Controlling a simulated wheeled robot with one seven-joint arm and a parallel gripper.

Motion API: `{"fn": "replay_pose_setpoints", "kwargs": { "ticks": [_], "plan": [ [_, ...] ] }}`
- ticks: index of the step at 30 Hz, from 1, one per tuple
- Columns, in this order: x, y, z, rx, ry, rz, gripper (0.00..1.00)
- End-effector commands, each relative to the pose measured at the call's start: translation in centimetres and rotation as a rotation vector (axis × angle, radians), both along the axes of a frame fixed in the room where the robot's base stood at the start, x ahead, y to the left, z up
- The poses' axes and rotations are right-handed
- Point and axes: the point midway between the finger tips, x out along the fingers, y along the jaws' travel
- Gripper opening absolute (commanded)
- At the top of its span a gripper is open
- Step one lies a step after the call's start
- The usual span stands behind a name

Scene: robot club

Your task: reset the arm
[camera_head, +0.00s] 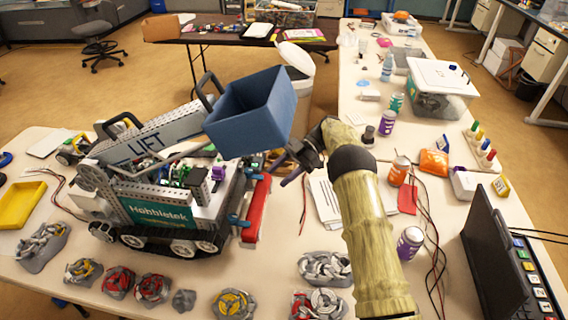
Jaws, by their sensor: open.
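My arm (371,235) reaches up from the bottom right, with a pale wood-like surface and a black joint. It bends left at the top. My gripper (287,168) is dark and open, pointing left and down just right of the Hobbletek robot model. No object shows between its fingers. The tips are small and partly lost against the dark parts behind, so I cannot tell if they touch anything.
The Hobbletek robot (160,205) with its blue bin (250,112) stands close left of my gripper. Several grey coiled parts (325,267) line the front. A white bin (298,62) stands behind.

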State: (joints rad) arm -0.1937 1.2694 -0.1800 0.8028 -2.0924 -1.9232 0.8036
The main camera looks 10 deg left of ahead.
Motion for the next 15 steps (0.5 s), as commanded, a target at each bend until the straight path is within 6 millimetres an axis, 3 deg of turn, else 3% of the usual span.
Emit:
{"fn": "replay_pose_setpoints", "kwargs": {
  "ticks": [8,11,15],
  "plan": [
    [0.5,0.6,0.8,0.026,-0.023,-0.039,0.49],
    [1.8,1.4,2.8,0.087,-0.076,-0.142,0.49],
    [5.3,2.3,7.2,0.198,-0.189,-0.398,0.49]
  ]
}}
